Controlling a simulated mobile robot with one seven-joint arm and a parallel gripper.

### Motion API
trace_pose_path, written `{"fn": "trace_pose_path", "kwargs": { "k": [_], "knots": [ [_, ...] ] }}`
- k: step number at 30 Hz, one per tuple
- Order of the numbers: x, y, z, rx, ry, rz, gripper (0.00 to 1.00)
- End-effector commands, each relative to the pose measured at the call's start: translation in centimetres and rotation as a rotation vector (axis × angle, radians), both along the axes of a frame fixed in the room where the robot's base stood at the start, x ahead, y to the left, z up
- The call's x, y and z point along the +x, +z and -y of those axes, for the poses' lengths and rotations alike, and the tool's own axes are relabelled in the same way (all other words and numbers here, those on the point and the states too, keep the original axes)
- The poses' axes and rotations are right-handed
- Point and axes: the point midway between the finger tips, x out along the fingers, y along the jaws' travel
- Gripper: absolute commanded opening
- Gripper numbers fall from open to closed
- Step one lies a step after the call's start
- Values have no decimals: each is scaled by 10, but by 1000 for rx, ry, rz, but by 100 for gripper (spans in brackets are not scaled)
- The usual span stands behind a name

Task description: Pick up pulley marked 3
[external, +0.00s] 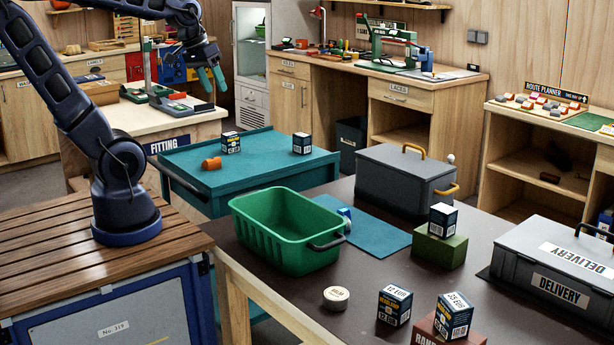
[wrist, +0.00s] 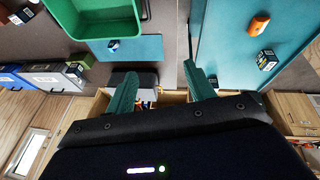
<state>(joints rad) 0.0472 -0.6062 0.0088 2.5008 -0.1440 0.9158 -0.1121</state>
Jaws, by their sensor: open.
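I cannot make out a pulley marked 3 in either view; no 3 is legible on a pulley. A small orange rounded piece (external: 211,163) lies on the teal cart top (external: 265,170), and it also shows in the wrist view (wrist: 259,24); no mark is readable on it. A blue and white item (external: 346,214) stands beside the green bin, too small to identify. My gripper (external: 210,79) is raised at the upper left, with its green fingers apart and nothing between them. It also shows in the wrist view (wrist: 160,88).
The green bin (external: 265,235) stands on the dark table beside a blue mat (external: 372,232). Small boxes (external: 231,142) stand on the cart and table. A grey toolbox (external: 385,180) and a delivery case (external: 555,255) stand on the right. A round tin (external: 336,297) lies at the front.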

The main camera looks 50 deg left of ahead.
Motion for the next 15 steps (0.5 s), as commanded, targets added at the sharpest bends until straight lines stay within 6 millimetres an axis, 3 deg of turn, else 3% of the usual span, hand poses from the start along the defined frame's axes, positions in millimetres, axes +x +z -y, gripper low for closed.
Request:
{"fn": "trace_pose_path", "kwargs": {
  "k": [15],
  "knots": [
    [94, -54, 84, -331, 322, -251, 54]
  ]
}}
